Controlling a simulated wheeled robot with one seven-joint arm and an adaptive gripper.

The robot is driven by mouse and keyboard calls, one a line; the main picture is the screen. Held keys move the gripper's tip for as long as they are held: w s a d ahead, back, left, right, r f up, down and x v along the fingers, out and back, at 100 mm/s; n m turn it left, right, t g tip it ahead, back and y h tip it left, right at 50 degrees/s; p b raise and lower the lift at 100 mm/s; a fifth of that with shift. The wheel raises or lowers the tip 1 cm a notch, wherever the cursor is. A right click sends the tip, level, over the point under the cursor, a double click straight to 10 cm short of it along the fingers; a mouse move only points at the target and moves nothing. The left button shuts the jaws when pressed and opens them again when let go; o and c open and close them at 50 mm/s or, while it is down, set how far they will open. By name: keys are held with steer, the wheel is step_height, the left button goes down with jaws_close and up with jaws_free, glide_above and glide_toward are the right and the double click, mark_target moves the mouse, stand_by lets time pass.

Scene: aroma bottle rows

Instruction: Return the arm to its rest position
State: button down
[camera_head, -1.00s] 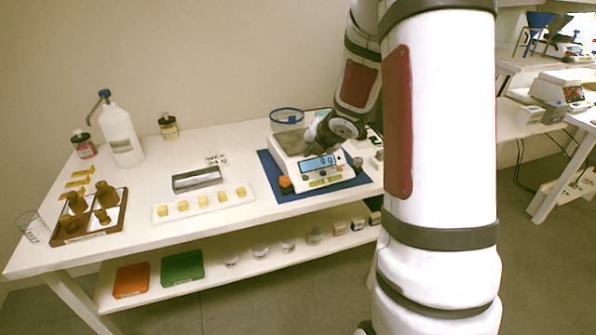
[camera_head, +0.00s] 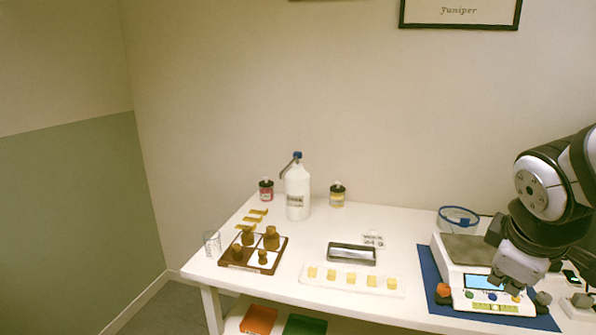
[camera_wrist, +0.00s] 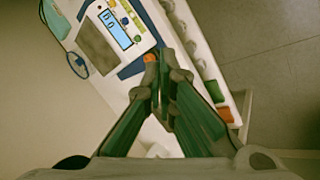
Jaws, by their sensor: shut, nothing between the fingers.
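My arm is at the right edge of the head view. My gripper (camera_head: 506,284) points down in front of the white scale (camera_head: 463,299), hiding part of its front panel. In the wrist view the two fingers of my gripper (camera_wrist: 164,56) are together with nothing between them. The scale (camera_wrist: 139,47) lies beyond the fingertips at the upper left there, its blue display lit. Whether the fingertips touch the scale cannot be told.
The white table holds a brown tray (camera_head: 229,261) with brown bottles, a white strip (camera_head: 320,284) with yellow cubes, a metal dish (camera_head: 351,254), a pump bottle (camera_head: 297,190) and a glass beaker (camera_head: 212,243). A blue-rimmed bowl (camera_head: 457,217) stands behind the scale. A shelf runs below.

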steer(key=s+a+m+g+y, duration=0.2)
steer(key=s+a+m, duration=0.2)
steer(key=s+a, duration=0.45)
steer(key=s+a+m+g+y, duration=0.15)
steer(key=s+a+m, duration=0.3)
steer(key=s, duration=0.65)
step_height(320, 180, up, 13)
steer(key=t+p, duration=0.3)
steer(key=p, duration=0.9)
steer(key=shift+w+d+n, duration=0.15)
steer(key=shift+w+n, duration=0.2)
steer(key=shift+w, duration=0.05)
